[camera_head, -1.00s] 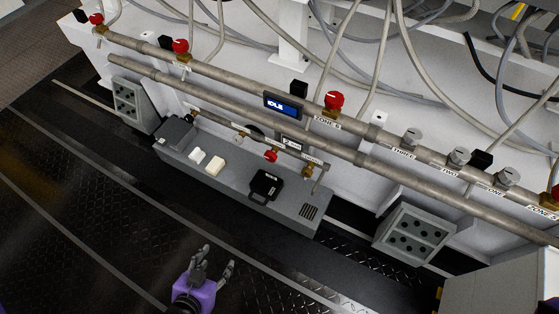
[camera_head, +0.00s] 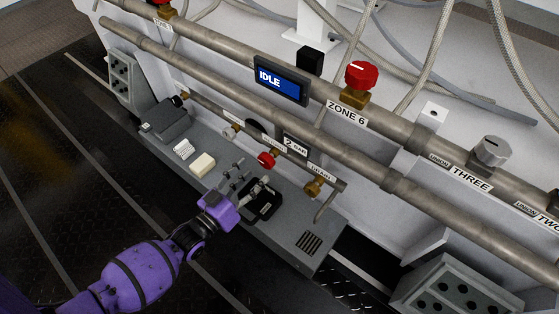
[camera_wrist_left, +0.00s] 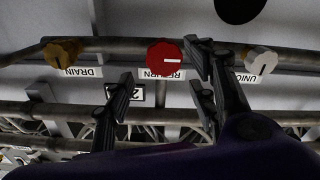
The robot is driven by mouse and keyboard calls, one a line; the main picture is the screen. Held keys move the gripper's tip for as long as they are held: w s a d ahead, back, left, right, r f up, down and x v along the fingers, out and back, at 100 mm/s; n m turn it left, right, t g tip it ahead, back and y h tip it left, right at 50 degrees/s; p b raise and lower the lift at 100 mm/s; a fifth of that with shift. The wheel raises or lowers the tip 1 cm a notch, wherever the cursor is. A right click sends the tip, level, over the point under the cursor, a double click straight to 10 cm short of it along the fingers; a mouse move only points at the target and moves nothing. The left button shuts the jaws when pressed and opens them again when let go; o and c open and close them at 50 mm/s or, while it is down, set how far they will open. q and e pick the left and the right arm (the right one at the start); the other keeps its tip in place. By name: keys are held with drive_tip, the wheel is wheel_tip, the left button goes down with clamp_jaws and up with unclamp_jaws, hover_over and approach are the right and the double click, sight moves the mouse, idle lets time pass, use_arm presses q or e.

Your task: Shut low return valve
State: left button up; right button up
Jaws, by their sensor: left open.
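The low return valve is a small red knob (camera_head: 266,160) on the low thin pipe above the grey bench. In the left wrist view, upside down, the red knob (camera_wrist_left: 163,56) has a white line and a partly covered RETURN label. My left gripper (camera_head: 252,176) is open and empty, just in front of and below the knob. In the left wrist view its fingers (camera_wrist_left: 160,82) are spread, with the knob between and beyond them. I cannot see contact. My right gripper is not in view.
A brass drain valve (camera_head: 314,186) and a pale union knob (camera_wrist_left: 261,60) flank the red knob. A black case (camera_head: 262,203) and a cream block (camera_head: 203,165) lie on the bench (camera_head: 285,240). A larger red Zone 6 knob (camera_head: 361,75) sits on the upper pipe.

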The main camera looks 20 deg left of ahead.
sight(265, 164)
use_arm(q)
drive_tip(key=b+x, duration=0.2)
drive_tip(key=x, duration=0.5)
drive_tip(key=shift+w+f, duration=0.1)
drive_tip(key=shift+f, duration=0.1)
drive_tip(key=c, duration=1.1)
